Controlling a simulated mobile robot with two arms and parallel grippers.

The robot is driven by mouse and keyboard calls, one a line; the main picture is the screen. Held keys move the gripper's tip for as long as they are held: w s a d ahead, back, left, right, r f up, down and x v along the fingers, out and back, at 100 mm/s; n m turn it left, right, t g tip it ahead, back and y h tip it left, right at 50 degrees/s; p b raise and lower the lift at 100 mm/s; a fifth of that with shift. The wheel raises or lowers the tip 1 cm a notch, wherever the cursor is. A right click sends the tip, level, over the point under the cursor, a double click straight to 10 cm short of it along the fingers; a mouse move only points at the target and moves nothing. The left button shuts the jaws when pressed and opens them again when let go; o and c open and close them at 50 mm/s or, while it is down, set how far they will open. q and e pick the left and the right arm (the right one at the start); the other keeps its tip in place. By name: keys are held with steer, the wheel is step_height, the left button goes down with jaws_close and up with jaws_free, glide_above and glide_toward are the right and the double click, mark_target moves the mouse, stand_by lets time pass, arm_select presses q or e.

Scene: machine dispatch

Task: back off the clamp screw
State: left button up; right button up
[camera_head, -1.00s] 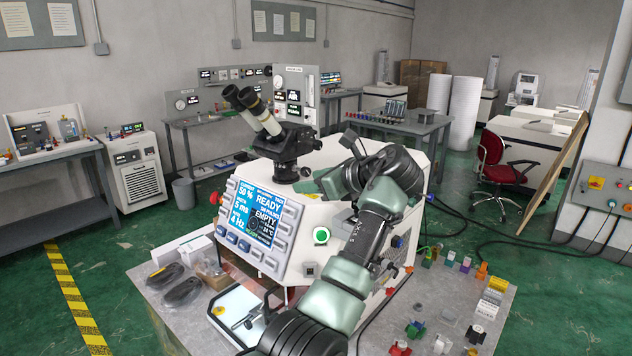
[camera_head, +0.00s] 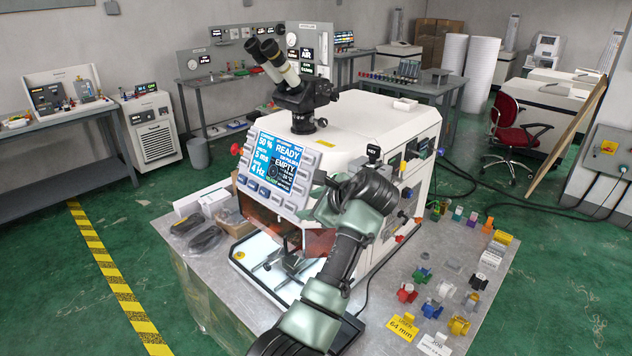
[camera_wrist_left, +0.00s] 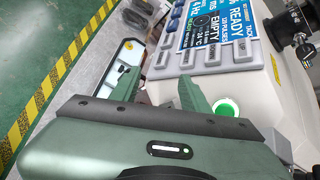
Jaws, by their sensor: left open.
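A white laser machine stands on the metal bench, its screen (camera_head: 280,163) reading READY and EMPTY. Below the screen is an open bay with reddish translucent panels (camera_head: 262,219) and a lit white floor (camera_head: 262,270). A dark metal fixture (camera_head: 293,262) stands in the bay; I cannot make out a clamp screw on it. My left gripper (camera_head: 322,182) is beside the panel's right edge, partly hidden by its own wrist. In the left wrist view its two green fingers (camera_wrist_left: 160,90) are apart and empty, the right one near the lit green button (camera_wrist_left: 226,107). My right gripper is not in view.
Several coloured small parts (camera_head: 423,275) and yellow and white labels (camera_head: 403,326) lie on the bench (camera_head: 385,290) to the right. Dark items in bags (camera_head: 197,236) lie to the left. A microscope (camera_head: 290,80) rises from the machine's top.

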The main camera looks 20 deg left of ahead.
arm_select(q)
steer(key=shift+n+h, duration=0.4)
steer(key=shift+n, duration=0.4)
steer(key=shift+s+a+f, duration=0.1)
steer(key=shift+s+f, duration=0.35)
steer(key=shift+f, duration=0.4)
steer(key=shift+s+a+f, duration=0.1)
steer(key=shift+s+f, duration=0.3)
steer(key=shift+f, duration=0.45)
steer(key=shift+s+f, duration=0.45)
steer(key=shift+f, duration=0.4)
